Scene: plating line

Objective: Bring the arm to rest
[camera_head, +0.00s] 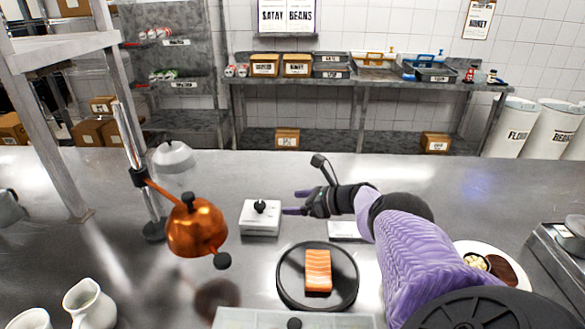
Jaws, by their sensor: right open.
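My right arm, with a purple sleeve, comes in from the lower right. Its gripper (294,203) points left with its two dark fingers apart and nothing between them. It is over the steel counter, just right of a white box with a black knob (260,218). A dark plate (290,290) with an orange-and-white striped salmon piece (318,271) lies below the gripper in the picture. My left gripper is not in view.
A copper heat lamp (197,229) hangs from a stand at left. White jugs (90,303) stand at lower left. A white plate with food (508,262) is at right, partly behind my arm. The back counter strip (420,170) is clear.

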